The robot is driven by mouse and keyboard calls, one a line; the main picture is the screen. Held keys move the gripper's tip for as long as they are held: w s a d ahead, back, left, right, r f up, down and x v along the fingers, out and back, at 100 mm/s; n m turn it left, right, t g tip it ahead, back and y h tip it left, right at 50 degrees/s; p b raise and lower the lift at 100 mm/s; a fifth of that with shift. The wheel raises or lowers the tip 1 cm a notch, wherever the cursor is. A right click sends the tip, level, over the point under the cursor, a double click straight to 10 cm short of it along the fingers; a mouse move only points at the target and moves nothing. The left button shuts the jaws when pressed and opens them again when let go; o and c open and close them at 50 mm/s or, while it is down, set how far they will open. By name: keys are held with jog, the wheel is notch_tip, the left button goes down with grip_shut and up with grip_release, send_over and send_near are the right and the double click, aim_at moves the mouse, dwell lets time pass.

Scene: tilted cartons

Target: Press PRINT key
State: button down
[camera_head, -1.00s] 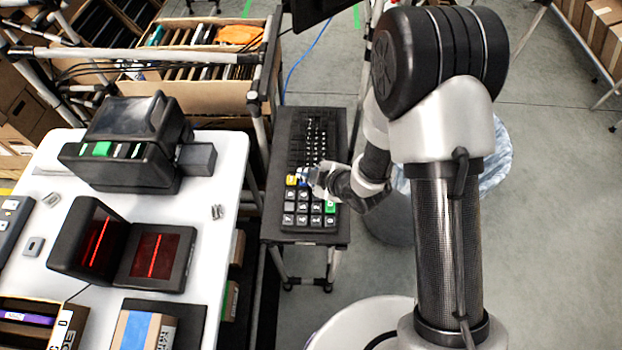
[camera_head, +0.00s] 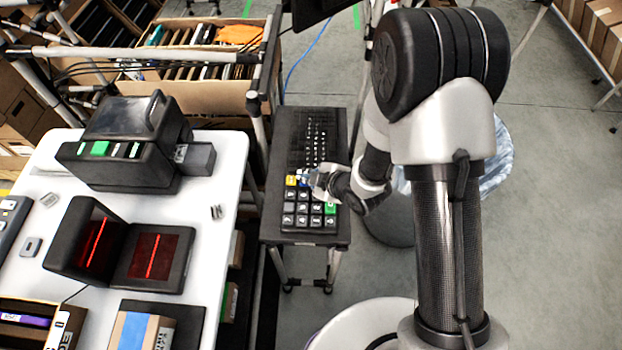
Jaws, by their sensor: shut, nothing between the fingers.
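A keypad (camera_head: 303,222) with several dark keys lies at the near end of a narrow black stand, below a black keyboard (camera_head: 312,140). A yellow key (camera_head: 291,180) shows at its upper left, and a green key (camera_head: 330,209) at its right side. A bit of blue shows beside the yellow key, partly covered by my gripper. My gripper (camera_head: 308,181) is shut and empty over the keypad's upper keys, coming in from the right. Whether its tips touch a key cannot be told. Key lettering is too small to read, so I cannot tell which key is PRINT.
A white table (camera_head: 215,262) at left holds a black printer-like device (camera_head: 130,145) with a green button, a scanner with red lines (camera_head: 152,262) and small cartons (camera_head: 142,330). A bin (camera_head: 495,170) with a pale liner stands behind my arm. Open floor lies right.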

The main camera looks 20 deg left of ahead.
jog(key=shift+r, duration=0.1)
jog(key=shift+r+p, duration=0.45)
jog(key=shift+r, duration=0.3)
notch_tip(320, 180, up, 5)
jog(key=p, duration=0.3)
dwell(0.8)
